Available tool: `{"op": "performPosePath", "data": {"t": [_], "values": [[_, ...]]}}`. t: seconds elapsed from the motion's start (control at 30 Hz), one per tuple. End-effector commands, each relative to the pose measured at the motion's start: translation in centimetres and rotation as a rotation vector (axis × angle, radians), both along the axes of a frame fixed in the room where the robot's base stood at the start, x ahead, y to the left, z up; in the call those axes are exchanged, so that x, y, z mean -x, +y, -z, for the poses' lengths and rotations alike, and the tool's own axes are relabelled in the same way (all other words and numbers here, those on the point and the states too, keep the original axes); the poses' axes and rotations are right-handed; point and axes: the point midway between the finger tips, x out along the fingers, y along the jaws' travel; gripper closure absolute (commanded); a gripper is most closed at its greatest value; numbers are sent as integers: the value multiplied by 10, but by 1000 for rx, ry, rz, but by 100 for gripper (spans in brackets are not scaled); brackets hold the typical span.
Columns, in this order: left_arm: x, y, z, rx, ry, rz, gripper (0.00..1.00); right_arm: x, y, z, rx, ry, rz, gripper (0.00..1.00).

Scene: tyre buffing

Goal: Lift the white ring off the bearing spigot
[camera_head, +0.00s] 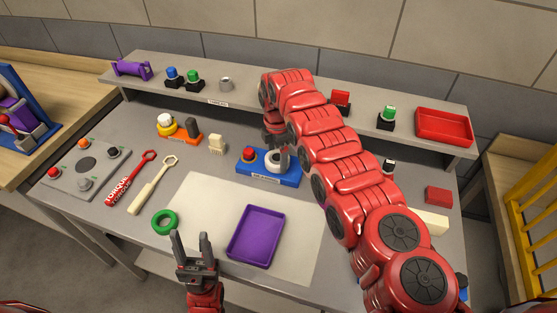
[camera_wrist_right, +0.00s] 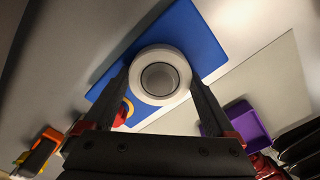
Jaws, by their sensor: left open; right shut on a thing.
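The white ring (camera_head: 271,162) sits at the right end of a blue base (camera_head: 268,180), partly hidden by my right gripper (camera_head: 281,157) in the head view. In the right wrist view the white ring (camera_wrist_right: 160,52) surrounds a round grey spigot (camera_wrist_right: 159,78). The fingers of my right gripper (camera_wrist_right: 160,88) lie on opposite sides of the ring and are shut on it. Whether the ring has risen from the base cannot be told. My left gripper (camera_head: 191,240) is open and empty, in front of the mat, near the green ring (camera_head: 165,222).
A red knob (camera_head: 249,154) stands on the same blue base, left of the ring. A purple tray (camera_head: 256,236) lies on the pale mat (camera_head: 205,205). An orange stand (camera_head: 180,135), cream block (camera_head: 217,144) and two wrenches lie to the left. A raised shelf (camera_head: 245,97) runs behind.

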Motion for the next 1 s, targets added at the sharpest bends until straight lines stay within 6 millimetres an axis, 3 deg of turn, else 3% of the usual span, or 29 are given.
{"op": "performPosePath", "data": {"t": [0.03,0.17,0.2,1.0], "values": [[0,0,0,0,0,0,50,0,0,0,0,0,0,74],[0,0,0,0,0,0,50,0,0,0,0,0,0,97],[0,0,0,0,0,0,50,0,0,0,0,0,0,99],[0,0,0,0,0,0,50,0,0,-12,0,1,0,99]]}}
